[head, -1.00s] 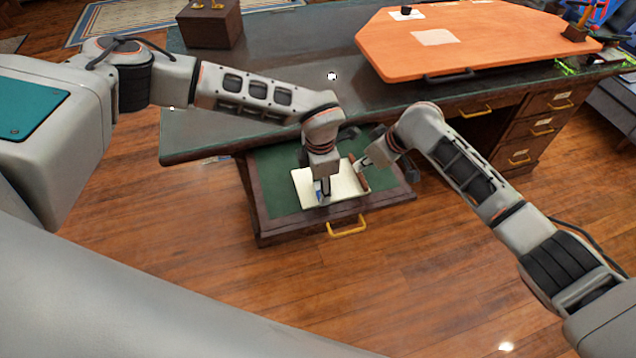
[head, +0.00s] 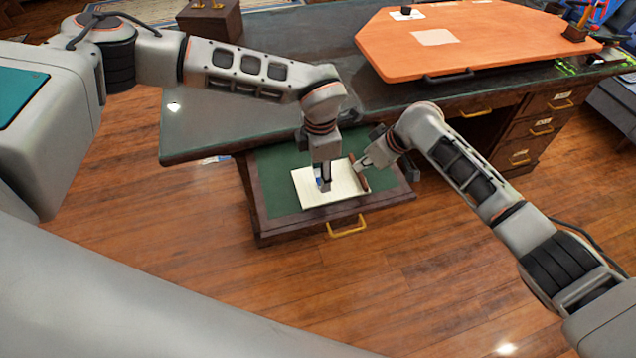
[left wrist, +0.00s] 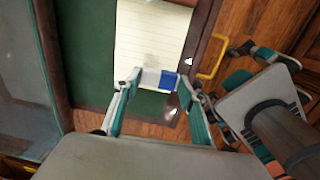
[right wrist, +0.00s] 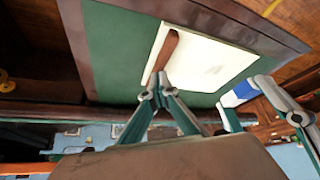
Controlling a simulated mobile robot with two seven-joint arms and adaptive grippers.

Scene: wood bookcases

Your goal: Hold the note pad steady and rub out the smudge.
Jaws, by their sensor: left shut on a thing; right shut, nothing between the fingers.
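The note pad (head: 340,188) is a pale, lined pad with a brown strip (head: 360,174) along its right edge. It lies on the green lining of the open drawer. My left gripper (left wrist: 158,80) is shut on a white eraser with a blue sleeve (left wrist: 168,80), over the pad in the head view (head: 324,186). Whether the eraser touches the paper is not clear. My right gripper (right wrist: 157,88) is shut and empty, its tips at one end of the brown strip, which shows in the right wrist view (right wrist: 166,52). I cannot make out the smudge.
The drawer (head: 282,230) has raised dark wooden sides and a yellow handle (head: 346,226). The desk top (head: 220,125) overhangs its back. An orange board (head: 470,50) lies on the desk at right, and a brown box (head: 210,20) stands at far left.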

